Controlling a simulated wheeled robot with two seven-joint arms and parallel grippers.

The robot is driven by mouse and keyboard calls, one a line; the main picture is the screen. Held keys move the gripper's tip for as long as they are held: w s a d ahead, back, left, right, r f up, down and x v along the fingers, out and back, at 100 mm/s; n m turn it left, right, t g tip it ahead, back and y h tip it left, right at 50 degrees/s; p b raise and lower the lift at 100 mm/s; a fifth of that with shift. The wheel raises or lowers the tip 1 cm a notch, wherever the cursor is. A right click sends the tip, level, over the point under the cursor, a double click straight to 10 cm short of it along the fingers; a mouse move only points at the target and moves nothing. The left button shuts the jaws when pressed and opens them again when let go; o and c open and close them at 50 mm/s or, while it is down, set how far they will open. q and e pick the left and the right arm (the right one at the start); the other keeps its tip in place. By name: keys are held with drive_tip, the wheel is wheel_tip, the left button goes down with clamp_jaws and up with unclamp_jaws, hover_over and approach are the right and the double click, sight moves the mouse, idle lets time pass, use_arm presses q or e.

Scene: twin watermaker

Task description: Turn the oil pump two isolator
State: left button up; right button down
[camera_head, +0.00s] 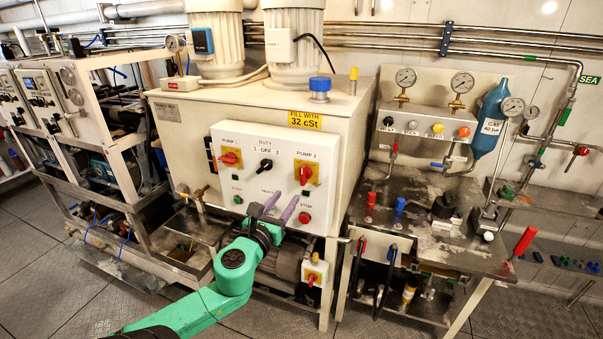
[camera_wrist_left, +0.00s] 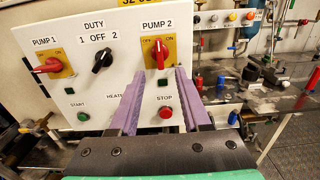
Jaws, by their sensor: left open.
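The pump 2 isolator (camera_head: 306,173) is a red rotary handle on a yellow plate at the right of the white control panel (camera_head: 232,144). In the left wrist view the pump 2 isolator (camera_wrist_left: 161,54) stands upright, just beyond the fingertips. My left gripper (camera_head: 280,204) is open and empty, with two purple fingers below and in front of the isolator. In the left wrist view its fingers (camera_wrist_left: 158,78) straddle the line up to the handle, apart from it as far as I can see. My right gripper is not in view.
The pump 1 isolator (camera_head: 229,156) and the black duty switch (camera_head: 265,165) are to the left on the panel. A green start button (camera_head: 238,199) and red stop button (camera_head: 304,218) sit below. A cluttered metal bench (camera_head: 430,222) stands to the right.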

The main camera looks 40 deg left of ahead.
sight(302, 176)
use_arm(q)
drive_tip(key=p+x, duration=0.1)
drive_tip(key=x, duration=1.1)
drive_tip(key=shift+w+a+f, duration=0.1)
clamp_jaws()
